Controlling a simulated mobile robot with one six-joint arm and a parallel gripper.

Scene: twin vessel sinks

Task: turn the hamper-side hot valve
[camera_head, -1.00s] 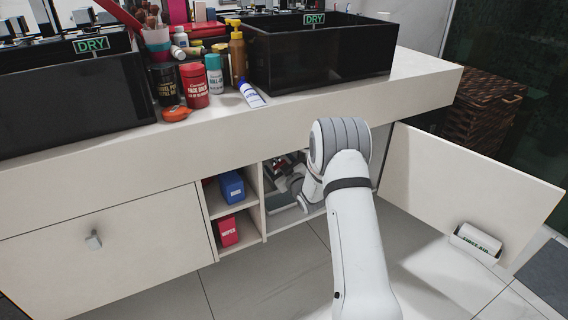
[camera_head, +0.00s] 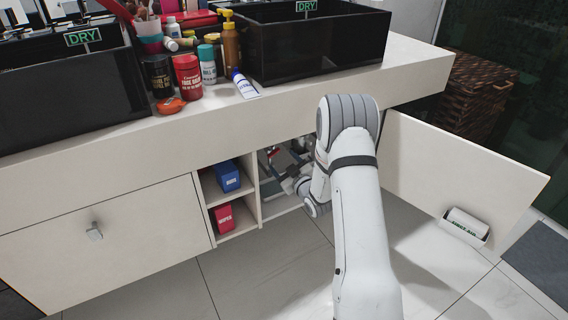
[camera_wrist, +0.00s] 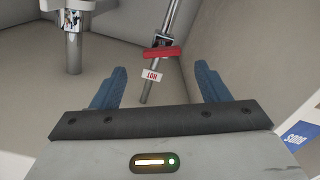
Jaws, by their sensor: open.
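In the wrist view, a red lever handle (camera_wrist: 161,52) crosses a thin grey pipe (camera_wrist: 170,30). A white tag reading "HOT" (camera_wrist: 152,75) hangs just below the handle. My gripper (camera_wrist: 164,82) is open, with one blue finger on each side of the lower pipe in the picture. The handle appears ahead of the fingertips and apart from them; the exact gap is unclear. In the head view, my arm reaches into the open cabinet bay under the right sink, and the gripper (camera_head: 285,160) shows only partly there.
A thicker grey pipe (camera_wrist: 73,50) stands at left in the wrist view. Cubbies with a blue box (camera_head: 227,176) and a red box (camera_head: 223,218) border the bay. The open cabinet door (camera_head: 455,165) is at right, before a wicker hamper (camera_head: 477,95).

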